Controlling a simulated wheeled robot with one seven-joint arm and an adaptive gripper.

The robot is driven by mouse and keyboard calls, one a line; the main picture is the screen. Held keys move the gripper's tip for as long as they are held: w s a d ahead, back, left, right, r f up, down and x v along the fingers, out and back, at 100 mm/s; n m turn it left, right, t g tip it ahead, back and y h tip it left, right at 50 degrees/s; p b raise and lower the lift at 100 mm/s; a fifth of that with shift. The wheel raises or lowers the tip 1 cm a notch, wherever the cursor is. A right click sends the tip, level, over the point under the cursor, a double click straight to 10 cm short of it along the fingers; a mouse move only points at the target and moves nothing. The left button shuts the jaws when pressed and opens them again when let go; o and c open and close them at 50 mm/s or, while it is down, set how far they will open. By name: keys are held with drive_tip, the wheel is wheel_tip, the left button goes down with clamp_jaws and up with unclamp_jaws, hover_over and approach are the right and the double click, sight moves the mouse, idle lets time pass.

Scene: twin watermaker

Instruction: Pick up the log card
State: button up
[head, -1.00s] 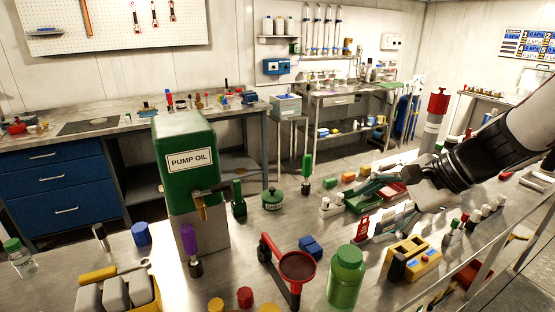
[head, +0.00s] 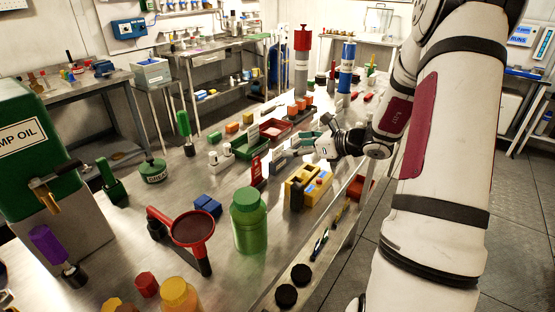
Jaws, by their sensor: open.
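I cannot pick out the log card for certain. A small pale, flat-sided item (head: 278,161) stands beside a red upright piece (head: 256,170) on the steel bench; it is too small to read and could be a card or its holder. My gripper (head: 300,149) is at the right part of the bench, just right of and behind that pale item, with its fingers pointing left. It is open, and I see nothing held in it. The wrist hides part of the bench behind it.
A green tray (head: 246,152) and a red tray (head: 274,131) lie behind. A yellow block-like device (head: 307,190) stands in front of the gripper. A green bottle (head: 248,222), a red-rimmed funnel (head: 192,229) and a pump oil tank (head: 30,135) stand nearer. The bench's right edge is close.

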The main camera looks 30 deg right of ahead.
sight(279, 148)
drive_tip(key=shift+f+x, duration=0.15)
drive_tip(key=shift+x, duration=1.85)
drive_tip(key=shift+f+x, duration=0.1)
drive_tip(key=shift+x, duration=1.9)
drive_tip(key=shift+s+d, duration=0.1)
drive_tip(key=c, duration=1.1)
